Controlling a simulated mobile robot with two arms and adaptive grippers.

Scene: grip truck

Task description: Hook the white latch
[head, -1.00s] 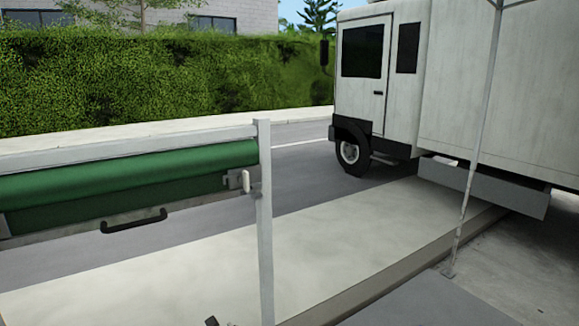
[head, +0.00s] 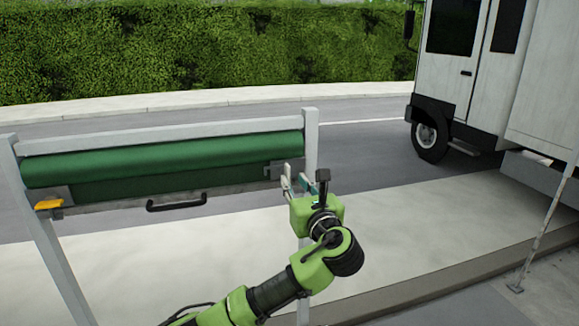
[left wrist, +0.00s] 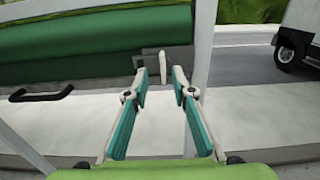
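The white latch (left wrist: 163,66) stands upright on a grey bracket at the right end of the green roll, beside the right post. In the head view the white latch (head: 287,170) is partly hidden by my left gripper. My left gripper (left wrist: 162,76) is open. In the left wrist view its two fingertips are on either side of the latch's lower end, with a gap to each side; I cannot tell whether they reach its depth. In the head view the left gripper (head: 295,182) is close in front of the post. My right gripper is not in view.
The green roll (head: 160,158) hangs in a white frame with a black handle (head: 177,203) below it. An orange piece (head: 48,205) is at its left end. A white truck (head: 470,75) stands behind right. Pale pavement lies below the roll.

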